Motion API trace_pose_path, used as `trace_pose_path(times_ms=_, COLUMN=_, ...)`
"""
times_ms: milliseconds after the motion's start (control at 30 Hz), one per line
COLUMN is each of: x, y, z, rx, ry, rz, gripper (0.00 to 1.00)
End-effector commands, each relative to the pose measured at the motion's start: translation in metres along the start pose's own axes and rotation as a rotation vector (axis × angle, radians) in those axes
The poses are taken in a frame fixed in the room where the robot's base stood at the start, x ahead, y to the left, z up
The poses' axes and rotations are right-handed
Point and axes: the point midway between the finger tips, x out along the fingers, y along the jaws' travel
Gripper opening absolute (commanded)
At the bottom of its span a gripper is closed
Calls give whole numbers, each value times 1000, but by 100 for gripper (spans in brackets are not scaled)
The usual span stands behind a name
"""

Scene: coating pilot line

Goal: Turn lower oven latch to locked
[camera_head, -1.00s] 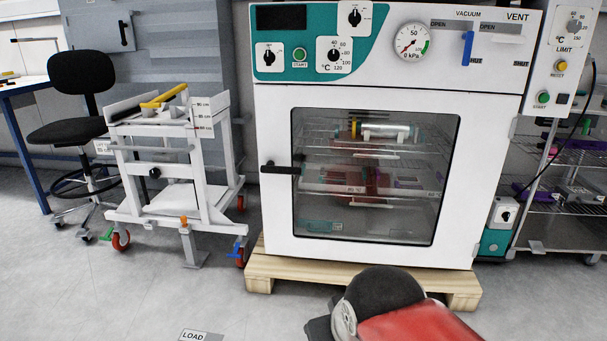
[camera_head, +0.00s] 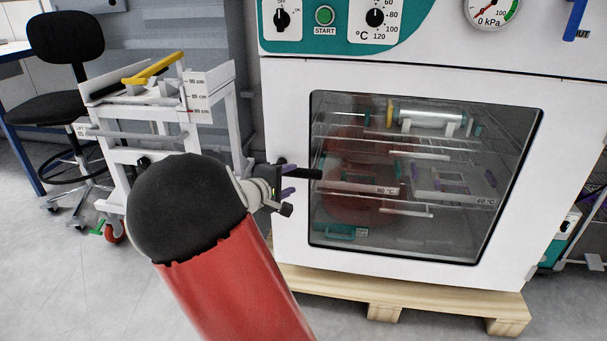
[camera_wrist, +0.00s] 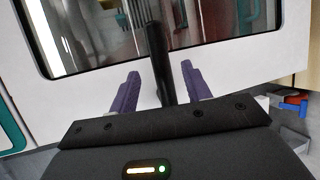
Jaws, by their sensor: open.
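The oven (camera_head: 420,70) is a white cabinet with a windowed door. Its door latch (camera_head: 308,174) is a black bar at the left edge of the door. It lies about level, its free end pointing right across the window's edge. My gripper (camera_head: 289,181) is at the latch, its purple fingers open. In the wrist view, the latch bar (camera_wrist: 157,50) runs between the two fingertips of my gripper (camera_wrist: 160,73), with a gap visible on each side. The latch's pivot is partly hidden by my gripper in the head view.
A white wheeled trolley (camera_head: 155,130) with a yellow handle stands left of the oven, close behind my arm. The oven rests on a wooden pallet (camera_head: 385,292). A black chair (camera_head: 68,45) is at the far left. Grey floor is clear in front.

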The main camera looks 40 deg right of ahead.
Motion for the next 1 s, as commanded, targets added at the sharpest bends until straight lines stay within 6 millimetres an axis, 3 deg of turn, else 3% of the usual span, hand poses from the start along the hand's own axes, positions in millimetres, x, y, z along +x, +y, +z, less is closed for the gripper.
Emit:
trace_pose_path(times_ms=500, x=70, y=2, z=-1, rx=-8, ry=0, rz=8, gripper=48)
trace_pose_path(times_ms=867, x=77, y=1, z=-1, rx=-6, ry=3, rz=7, gripper=48)
trace_pose_path(times_ms=1000, x=77, y=1, z=-1, rx=-6, ry=3, rz=7, gripper=32)
